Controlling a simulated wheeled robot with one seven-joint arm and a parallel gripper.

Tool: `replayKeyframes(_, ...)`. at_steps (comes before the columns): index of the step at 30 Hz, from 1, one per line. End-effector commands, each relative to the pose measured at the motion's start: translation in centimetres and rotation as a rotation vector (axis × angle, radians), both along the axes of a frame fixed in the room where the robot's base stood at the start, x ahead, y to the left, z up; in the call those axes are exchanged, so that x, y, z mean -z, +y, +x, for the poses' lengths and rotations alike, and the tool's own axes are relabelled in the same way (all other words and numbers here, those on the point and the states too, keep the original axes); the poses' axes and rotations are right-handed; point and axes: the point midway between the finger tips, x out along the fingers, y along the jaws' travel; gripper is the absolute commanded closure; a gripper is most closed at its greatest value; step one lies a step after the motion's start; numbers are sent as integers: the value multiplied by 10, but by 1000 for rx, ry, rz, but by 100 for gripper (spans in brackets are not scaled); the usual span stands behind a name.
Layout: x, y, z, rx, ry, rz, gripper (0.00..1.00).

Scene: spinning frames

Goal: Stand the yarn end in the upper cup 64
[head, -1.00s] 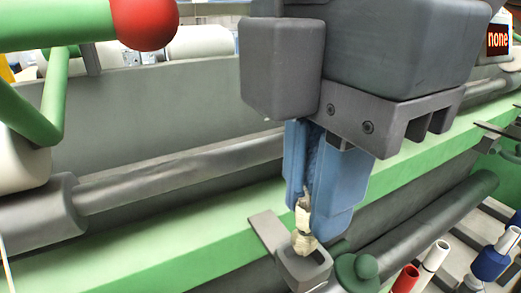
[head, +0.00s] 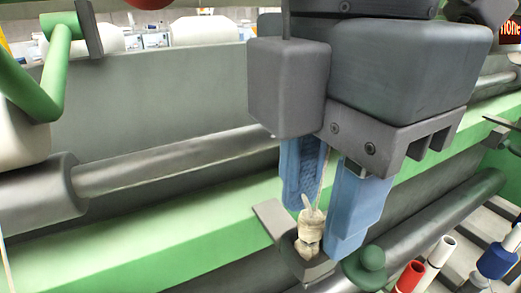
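The yarn end (head: 311,230) is a cream, wrapped bundle with a small tuft on top and a thin strand rising between my fingers. It stands roughly upright in the grey square cup (head: 320,268), its lower part hidden by the rim. No number can be read on this cup. My gripper (head: 324,224) is directly above the cup, with its two blue fingers spread apart around the yarn end. A gap shows on the left of the yarn; whether the right finger touches it I cannot tell.
A green rail (head: 140,225) runs across behind the cup, with a grey roller (head: 180,165) beyond it. A green knob (head: 372,258) sits close to the right of the cup. Red, white and blue bobbins (head: 497,259) stand at the lower right.

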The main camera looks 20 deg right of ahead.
Motion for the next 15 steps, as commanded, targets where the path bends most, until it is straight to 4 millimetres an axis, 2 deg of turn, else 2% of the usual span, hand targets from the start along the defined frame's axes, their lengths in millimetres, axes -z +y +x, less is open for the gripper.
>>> replayKeyframes(2, 0, 0, 0, 0, 0, 0, 53)
replayKeyframes(10, -2, 0, 0, 0, 0, 0, 53)
replayKeyframes(15, -19, 0, 1, 1, -2, 0, 53)
